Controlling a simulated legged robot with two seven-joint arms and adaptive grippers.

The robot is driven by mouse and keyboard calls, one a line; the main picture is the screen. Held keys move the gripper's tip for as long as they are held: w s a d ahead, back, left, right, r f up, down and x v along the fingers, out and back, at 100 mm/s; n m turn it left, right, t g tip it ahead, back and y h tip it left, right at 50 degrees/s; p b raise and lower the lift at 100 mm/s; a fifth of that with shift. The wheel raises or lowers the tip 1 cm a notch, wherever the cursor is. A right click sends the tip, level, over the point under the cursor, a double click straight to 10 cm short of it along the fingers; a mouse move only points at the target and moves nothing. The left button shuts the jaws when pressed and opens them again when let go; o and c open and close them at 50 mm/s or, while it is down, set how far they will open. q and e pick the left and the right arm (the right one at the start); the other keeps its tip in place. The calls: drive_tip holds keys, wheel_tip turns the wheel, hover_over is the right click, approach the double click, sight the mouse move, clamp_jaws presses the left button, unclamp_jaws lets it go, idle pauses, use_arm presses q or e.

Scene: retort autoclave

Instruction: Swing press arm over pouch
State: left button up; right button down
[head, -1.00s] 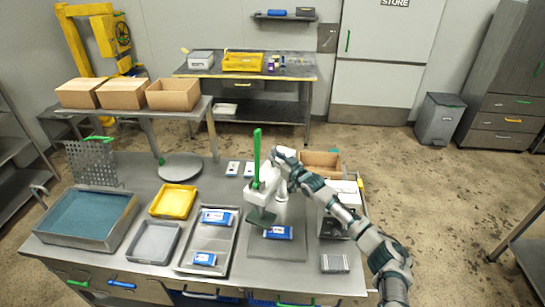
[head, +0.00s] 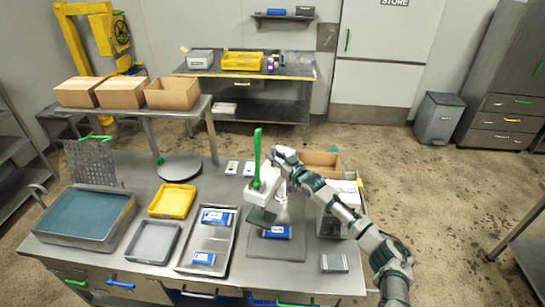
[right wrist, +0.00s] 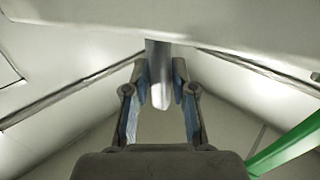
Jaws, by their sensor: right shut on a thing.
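The press arm (head: 263,184) is a white head with an upright green lever (head: 258,148) and a dark green press plate (head: 262,216) below. The blue and white pouch (head: 277,232) lies on the grey base plate (head: 275,250). The press plate hangs above and a little left of the pouch's middle, apart from it. My right gripper (head: 279,158) is at the top of the press, just right of the lever. In the right wrist view its fingers (right wrist: 161,80) close around a narrow metal bar (right wrist: 158,55) under a pale housing. My left gripper is not in view.
Left of the press stand a metal tray (head: 188,256) with pouches, a yellow tray (head: 172,202), a grey tray (head: 153,243) and a large blue-lined tray (head: 121,229). A white machine (head: 340,218) and a cardboard box (head: 320,160) stand close on the right.

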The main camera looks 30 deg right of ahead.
drive_tip(key=shift+d+r, duration=0.2)
drive_tip(key=shift+d, duration=0.2)
drive_tip(key=c, duration=1)
unclamp_jaws()
drive_tip(key=shift+c, duration=0.2)
drive_tip(key=shift+d+f, duration=0.15)
drive_tip(key=shift+d, duration=0.05)
drive_tip(key=shift+d+f, duration=0.1)
drive_tip(key=shift+s, duration=0.15)
